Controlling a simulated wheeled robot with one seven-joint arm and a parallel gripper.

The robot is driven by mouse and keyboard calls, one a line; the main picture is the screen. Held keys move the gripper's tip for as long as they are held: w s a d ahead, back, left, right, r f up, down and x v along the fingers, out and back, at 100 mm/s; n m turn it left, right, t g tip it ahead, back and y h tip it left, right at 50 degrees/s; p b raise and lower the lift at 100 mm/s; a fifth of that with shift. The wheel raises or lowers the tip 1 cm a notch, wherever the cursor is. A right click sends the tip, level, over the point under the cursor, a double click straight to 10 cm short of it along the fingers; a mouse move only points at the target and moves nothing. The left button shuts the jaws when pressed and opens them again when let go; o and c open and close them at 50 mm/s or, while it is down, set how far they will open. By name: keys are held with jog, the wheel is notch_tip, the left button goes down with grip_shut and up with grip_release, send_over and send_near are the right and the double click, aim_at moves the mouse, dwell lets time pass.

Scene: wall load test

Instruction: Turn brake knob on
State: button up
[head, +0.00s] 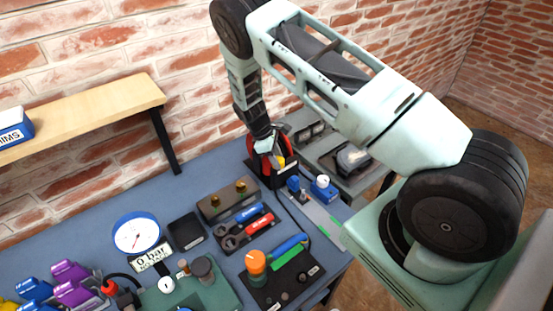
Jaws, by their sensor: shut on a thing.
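My gripper (268,147) reaches down at the back right of the blue bench. It is shut at a red round device (267,164) on a dark base. The brake knob appears to be on this device, between the fingers, but it is mostly hidden by them. A small yellow part (281,161) shows beside the fingertips. I cannot make out which way the knob is turned.
The blue bench (180,190) holds a white-faced gauge (136,233), a tool tray (245,226), a black panel with an orange knob (256,262) and purple clamps (72,283). A wooden shelf (90,112) is on the brick wall. Grey trays (310,130) lie behind my arm.

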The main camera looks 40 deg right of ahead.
jog(key=o, duration=1)
jog(key=b+v, duration=0.6)
jog(key=v, duration=1.1)
jog(key=shift+w+a+r, duration=0.1)
jog(key=shift+w+r, duration=0.05)
jog(key=s+a+r+t+y+b, duration=0.1)
jog(key=s+a+r+y+b, duration=0.25)
jog(key=s+a, duration=1.25)
jog(key=s+a+b, duration=0.1)
jog(key=s, duration=0.5)
jog(key=s+a+m+t, duration=0.1)
jog(key=s+a, duration=0.1)
jog(key=s, duration=0.4)
jog(key=s+a+f+t+b, duration=0.1)
jog(key=s+a, duration=0.1)
jog(key=s, duration=0.5)
jog(key=shift+s+a+f+b, duration=0.1)
jog(key=shift+b, duration=0.25)
